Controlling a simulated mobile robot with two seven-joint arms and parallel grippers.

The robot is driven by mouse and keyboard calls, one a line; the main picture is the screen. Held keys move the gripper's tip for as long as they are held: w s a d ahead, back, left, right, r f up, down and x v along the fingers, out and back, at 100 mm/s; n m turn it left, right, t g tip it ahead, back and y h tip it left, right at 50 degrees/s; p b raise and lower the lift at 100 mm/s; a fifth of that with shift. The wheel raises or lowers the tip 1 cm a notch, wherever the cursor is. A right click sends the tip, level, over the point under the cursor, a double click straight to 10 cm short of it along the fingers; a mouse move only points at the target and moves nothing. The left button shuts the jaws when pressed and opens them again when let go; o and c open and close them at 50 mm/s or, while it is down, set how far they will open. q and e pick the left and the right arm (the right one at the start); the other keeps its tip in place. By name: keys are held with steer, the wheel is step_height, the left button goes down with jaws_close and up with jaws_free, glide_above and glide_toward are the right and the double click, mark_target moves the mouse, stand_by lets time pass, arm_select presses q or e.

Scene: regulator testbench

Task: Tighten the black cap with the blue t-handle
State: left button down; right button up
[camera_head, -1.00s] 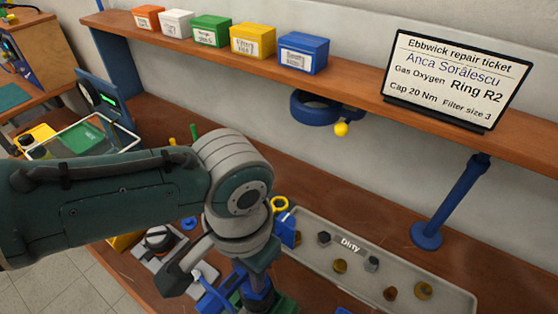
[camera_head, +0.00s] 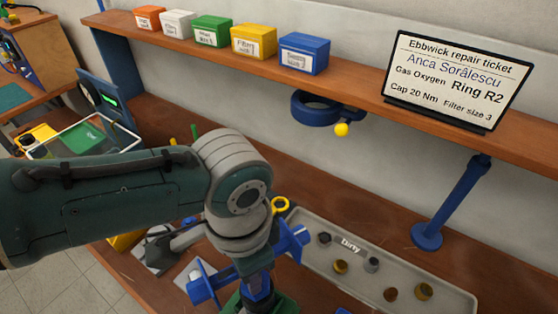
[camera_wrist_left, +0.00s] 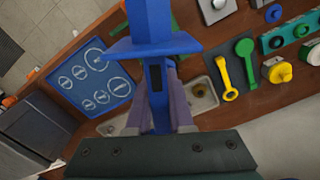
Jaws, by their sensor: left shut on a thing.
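My left gripper (camera_head: 258,292) is shut on the blue t-handle (camera_head: 202,286). The handle's crossbar shows on both sides of the gripper in the head view. In the left wrist view the blue shaft and crossbar (camera_wrist_left: 150,45) run up the middle from between the gripper fingers (camera_wrist_left: 158,105). The handle's far end is out of that view, so I cannot tell what it touches. I cannot make out the black cap with certainty; my arm and gripper cover much of the bench. My right gripper is not in view.
A grey tray marked Dirty (camera_head: 455,298) holds several small parts, right of my gripper. A blue board with white circles (camera_wrist_left: 90,80) and yellow and green wrenches (camera_wrist_left: 244,65) show in the wrist view. Colored boxes (camera_head: 303,54) and a repair ticket (camera_head: 457,80) stand on the shelf above.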

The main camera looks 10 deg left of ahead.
arm_select(q)
steer(key=shift+m, duration=0.3)
steer(key=shift+w+m, duration=0.1)
steer(key=shift+m, duration=0.7)
steer(key=shift+a+m, duration=0.1)
steer(key=shift+m, duration=0.7)
steer(key=shift+m, duration=0.8)
